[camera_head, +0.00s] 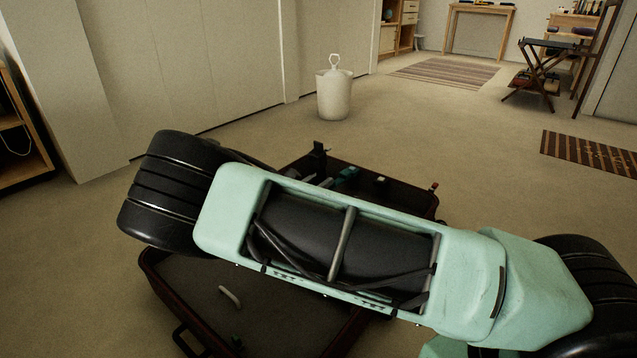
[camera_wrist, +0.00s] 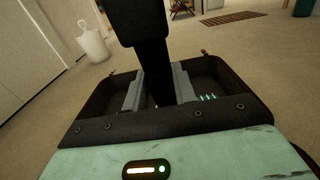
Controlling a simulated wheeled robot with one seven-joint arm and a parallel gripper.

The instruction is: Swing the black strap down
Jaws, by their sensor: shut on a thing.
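The black strap (camera_wrist: 153,58) stands up between the two grey fingers of my gripper (camera_wrist: 158,80) in the wrist view. Its wider black end (camera_wrist: 138,20) rises above the fingertips at the top of that view. My gripper is shut on the strap. The open dark suitcase (camera_head: 168,290) lies on the floor in the head view, largely hidden behind my arm. Its dark rim also shows around the fingers in the wrist view (camera_wrist: 240,90).
Small items (camera_head: 346,174) lie in the suitcase's far half, and a pale curved item (camera_head: 230,296) lies in the near half. A white lidded bin (camera_head: 334,94) stands beyond on the carpet. Striped rugs (camera_head: 445,72) and a folding stand (camera_head: 540,70) are farther off. The floor around the suitcase is clear.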

